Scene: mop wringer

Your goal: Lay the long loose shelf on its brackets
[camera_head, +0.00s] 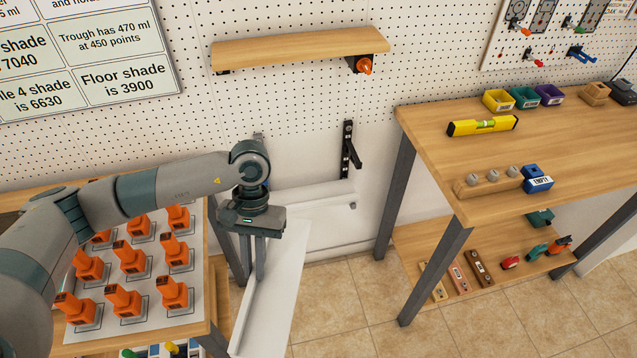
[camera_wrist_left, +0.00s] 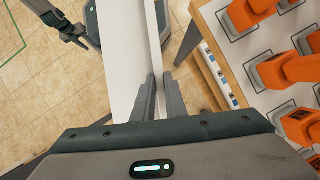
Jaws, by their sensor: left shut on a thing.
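The loose shelf is a long white board (camera_head: 272,300) in the head view, running from below my left gripper toward the bottom edge. My left gripper (camera_head: 259,272) is shut on its left edge. In the left wrist view, the fingers (camera_wrist_left: 161,88) pinch the edge of the white board (camera_wrist_left: 128,70). A black bracket (camera_head: 349,150) stands out from the wall right of the gripper. A second bracket (camera_head: 257,139) is mostly hidden behind my left arm. What seems to be my right gripper (camera_wrist_left: 75,38) shows small at the wrist view's upper left; its jaws are unclear.
A wooden wall shelf (camera_head: 300,47) with an orange knob (camera_head: 364,65) hangs above the brackets. A table of orange devices (camera_head: 135,262) stands left, close to the board. A workbench (camera_head: 470,150) stands right. A white ledge (camera_head: 310,195) runs low along the wall. Tiled floor (camera_head: 345,310) is clear between the tables.

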